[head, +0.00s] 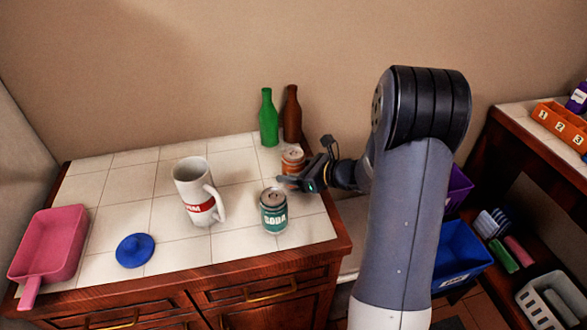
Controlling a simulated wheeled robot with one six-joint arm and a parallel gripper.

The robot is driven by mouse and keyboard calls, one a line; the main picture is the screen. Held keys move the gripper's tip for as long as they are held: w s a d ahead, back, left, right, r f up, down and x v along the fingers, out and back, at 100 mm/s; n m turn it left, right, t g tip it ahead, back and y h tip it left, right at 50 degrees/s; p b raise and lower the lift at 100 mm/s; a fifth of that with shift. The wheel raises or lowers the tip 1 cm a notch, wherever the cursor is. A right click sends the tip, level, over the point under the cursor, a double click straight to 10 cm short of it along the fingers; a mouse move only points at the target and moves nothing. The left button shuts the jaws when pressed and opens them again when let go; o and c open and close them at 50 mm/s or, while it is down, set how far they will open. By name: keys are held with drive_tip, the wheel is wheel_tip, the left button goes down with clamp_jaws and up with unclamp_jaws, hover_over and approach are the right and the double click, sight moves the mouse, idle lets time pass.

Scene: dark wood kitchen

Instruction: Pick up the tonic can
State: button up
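An orange can (293,157) with a silver top stands upright near the right side of the tiled counter. Its label cannot be read, and its lower part is partly hidden by my gripper. A teal can (273,213) marked "SODA" stands nearer the front edge. My gripper (287,182) reaches in from the right, low, in front of the orange can and behind the teal can. I cannot tell whether it touches the orange can or how far apart its fingers are.
A green bottle (268,118) and a brown bottle (292,115) stand behind the orange can. A white mug (192,187) stands left of the cans. A blue lid-like disc (135,250) and a pink dustpan-shaped tray (50,245) lie farther left. Tiles between them are clear.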

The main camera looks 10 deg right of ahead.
drive_tip(key=c, duration=0.6)
drive_tip(key=shift+r, duration=0.2)
drive_tip(key=shift+c, duration=0.2)
